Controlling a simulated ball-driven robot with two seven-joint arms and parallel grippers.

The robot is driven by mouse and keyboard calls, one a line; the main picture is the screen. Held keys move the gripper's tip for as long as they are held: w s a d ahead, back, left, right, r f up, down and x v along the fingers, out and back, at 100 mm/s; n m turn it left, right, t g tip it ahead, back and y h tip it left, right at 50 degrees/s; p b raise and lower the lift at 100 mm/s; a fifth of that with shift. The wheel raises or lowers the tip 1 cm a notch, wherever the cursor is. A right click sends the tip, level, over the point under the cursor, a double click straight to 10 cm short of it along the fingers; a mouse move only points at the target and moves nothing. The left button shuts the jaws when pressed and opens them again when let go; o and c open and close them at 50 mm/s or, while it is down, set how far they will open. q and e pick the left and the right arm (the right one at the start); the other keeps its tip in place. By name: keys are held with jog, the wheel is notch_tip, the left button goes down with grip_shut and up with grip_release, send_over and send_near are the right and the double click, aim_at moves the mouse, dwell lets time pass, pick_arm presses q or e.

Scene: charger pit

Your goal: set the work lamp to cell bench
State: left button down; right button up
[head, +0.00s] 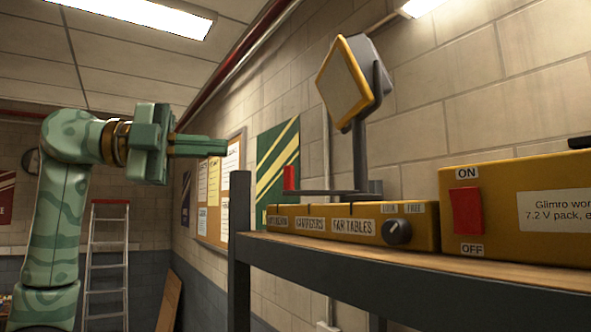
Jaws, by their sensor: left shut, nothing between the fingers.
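The work lamp (345,82) has a square yellow-framed head tilted on a dark fork and post, above a yellow base (425,227) on a shelf. A dark bar runs left from the post to an upright red tab (289,178). The base's front has several labels; "FAR TABLES" is legible, the leftmost is too small to read surely. A black knob (397,232) sits below small labels that look like LOCK and FREE; its setting is unclear. My left gripper (224,147) is shut and empty, left of the red tab and apart from it. My right gripper is out of view.
A yellow box (540,190) with a red ON/OFF switch (467,210) stands at the shelf's right. The shelf (400,268) has a dark upright post (239,250) at its left end. A ladder (108,260) stands at the back left. Air between gripper and lamp looks clear.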

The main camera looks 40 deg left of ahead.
pick_arm(q)
jog(key=w+d+f+n, duration=0.1)
jog(key=w+d+f, duration=0.1)
jog(key=w, duration=0.8)
jog(key=shift+w+d+p, duration=0.15)
jog(key=shift+d+p, duration=0.3)
jog(key=shift+d, duration=0.2)
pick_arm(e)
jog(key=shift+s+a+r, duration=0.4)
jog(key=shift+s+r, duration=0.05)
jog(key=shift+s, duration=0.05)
